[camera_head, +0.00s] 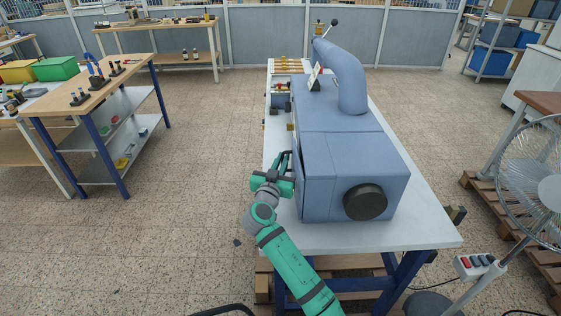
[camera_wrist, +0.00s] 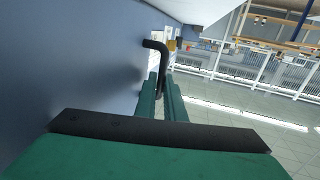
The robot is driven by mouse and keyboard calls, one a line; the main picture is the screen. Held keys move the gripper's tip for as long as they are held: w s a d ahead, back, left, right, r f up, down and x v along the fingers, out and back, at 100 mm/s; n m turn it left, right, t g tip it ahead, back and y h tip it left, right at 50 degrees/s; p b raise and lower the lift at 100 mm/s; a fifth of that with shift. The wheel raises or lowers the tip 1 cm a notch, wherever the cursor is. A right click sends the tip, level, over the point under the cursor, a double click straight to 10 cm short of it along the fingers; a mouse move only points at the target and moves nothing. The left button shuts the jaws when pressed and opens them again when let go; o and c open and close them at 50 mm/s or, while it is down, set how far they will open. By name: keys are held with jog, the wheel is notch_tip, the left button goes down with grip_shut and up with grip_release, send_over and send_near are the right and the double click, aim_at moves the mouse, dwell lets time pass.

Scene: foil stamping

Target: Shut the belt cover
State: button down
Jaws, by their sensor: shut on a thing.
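The blue-grey stamping machine (camera_head: 350,150) stands on a white-topped table, its belt cover (camera_head: 308,180) on the left side of the near housing. The cover seems slightly ajar, with a narrow dark gap along its edge; how far it stands open is hard to tell. My gripper (camera_head: 285,160) is at the cover's left face. In the wrist view its green fingers (camera_wrist: 162,98) are shut around the black bent handle (camera_wrist: 155,46). The blue-grey panel (camera_wrist: 70,60) fills the left of that view. The lower end of the handle is hidden between the fingers.
The white tabletop (camera_head: 420,232) extends right and in front of the machine. A black round knob or pulley (camera_head: 365,202) sticks out of the near face. A fan (camera_head: 535,185) stands at the right.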

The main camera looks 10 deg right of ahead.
jog(key=shift+a+f, duration=0.15)
jog(key=shift+f, duration=0.15)
dwell(0.5)
jog(key=c, duration=1.9)
grip_release()
jog(key=shift+s+d, duration=0.1)
jog(key=shift+d, duration=0.1)
jog(key=shift+o, duration=0.3)
jog(key=shift+r+h, duration=0.15)
jog(key=shift+h, duration=0.15)
jog(key=shift+r, duration=0.1)
jog(key=v, duration=1)
jog(key=shift+s+a, duration=0.2)
jog(key=shift+s, duration=0.1)
